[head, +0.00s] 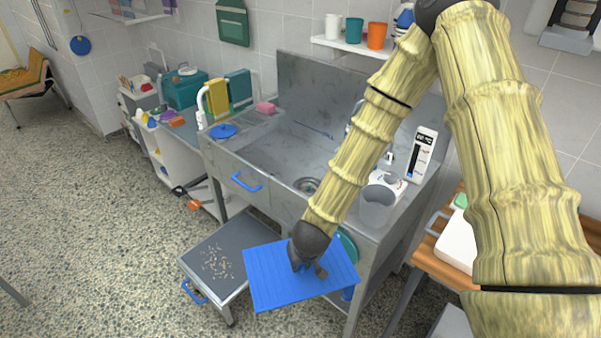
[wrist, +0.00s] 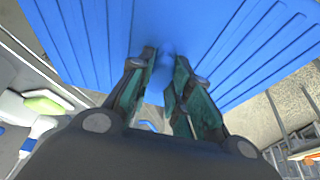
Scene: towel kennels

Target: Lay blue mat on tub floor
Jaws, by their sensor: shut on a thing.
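The blue mat (head: 272,279) is a flat ribbed rectangle, held out in front of the tub. My gripper (head: 309,268) is shut on the blue mat near its middle right; the ribbed mat also fills the upper part of the wrist view (wrist: 85,35), with my gripper's fingers (wrist: 165,75) pinching it. The grey steel tub (head: 315,150) stands behind on legs, with a drain in its floor at the right. My arm crosses in front of the tub and hides part of its right side.
A low grey step (head: 215,262) with crumbs on top stands left of the mat. A grey cup-like holder (head: 378,207) and a white box with a dark panel (head: 422,155) are at the tub's right end.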

